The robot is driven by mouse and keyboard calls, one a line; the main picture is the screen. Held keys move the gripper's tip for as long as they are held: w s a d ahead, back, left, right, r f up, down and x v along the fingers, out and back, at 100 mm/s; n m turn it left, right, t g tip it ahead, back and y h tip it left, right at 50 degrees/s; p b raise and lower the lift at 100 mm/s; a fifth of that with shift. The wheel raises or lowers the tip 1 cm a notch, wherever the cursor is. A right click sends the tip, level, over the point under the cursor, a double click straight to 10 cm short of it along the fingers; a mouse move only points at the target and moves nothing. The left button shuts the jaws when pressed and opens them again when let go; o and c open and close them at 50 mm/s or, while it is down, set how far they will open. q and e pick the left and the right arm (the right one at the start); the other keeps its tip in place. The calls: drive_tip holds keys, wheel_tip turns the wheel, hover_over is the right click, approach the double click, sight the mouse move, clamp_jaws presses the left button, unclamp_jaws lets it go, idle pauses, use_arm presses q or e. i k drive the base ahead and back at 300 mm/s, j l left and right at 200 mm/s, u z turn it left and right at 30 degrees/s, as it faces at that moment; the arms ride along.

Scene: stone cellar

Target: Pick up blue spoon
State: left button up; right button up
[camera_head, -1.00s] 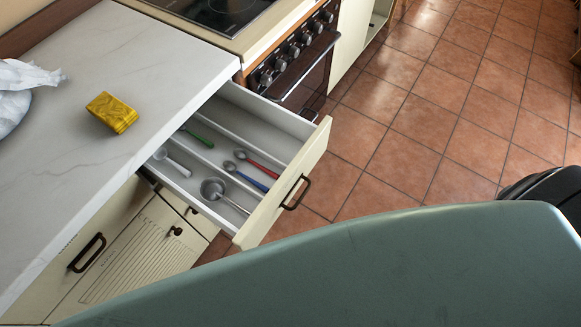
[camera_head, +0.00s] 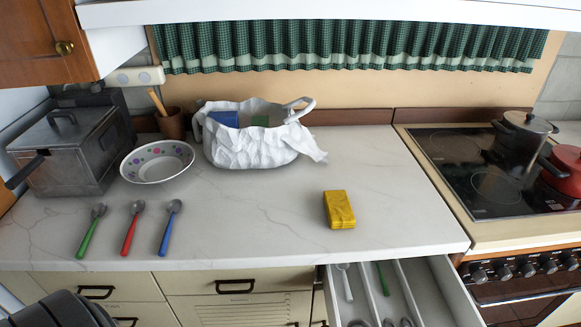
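A blue spoon (camera_head: 170,226) lies on the white marble counter (camera_head: 270,225), near its front edge at the left. Its grey bowl points away from me and its blue handle toward me. A red spoon (camera_head: 132,227) and a green spoon (camera_head: 92,230) lie to its left, apart from it and turned about the same way. The open drawer (camera_head: 455,295) at the bottom right holds a white utensil (camera_head: 344,283) and a green-handled one (camera_head: 382,278). More metal utensil heads are cut off at the bottom edge. No fingertips of my grippers show in this view.
A patterned bowl (camera_head: 157,180), a metal box-shaped appliance (camera_head: 65,165) and a white bag (camera_head: 250,150) stand farther back. A yellow block (camera_head: 339,210) lies right of centre. A stove (camera_head: 470,165) bears a dark pot (camera_head: 518,140) and a red one (camera_head: 562,175). Counter between blue spoon and block is clear.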

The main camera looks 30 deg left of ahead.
sight(174, 206)
drive_tip(key=u, duration=2.15)
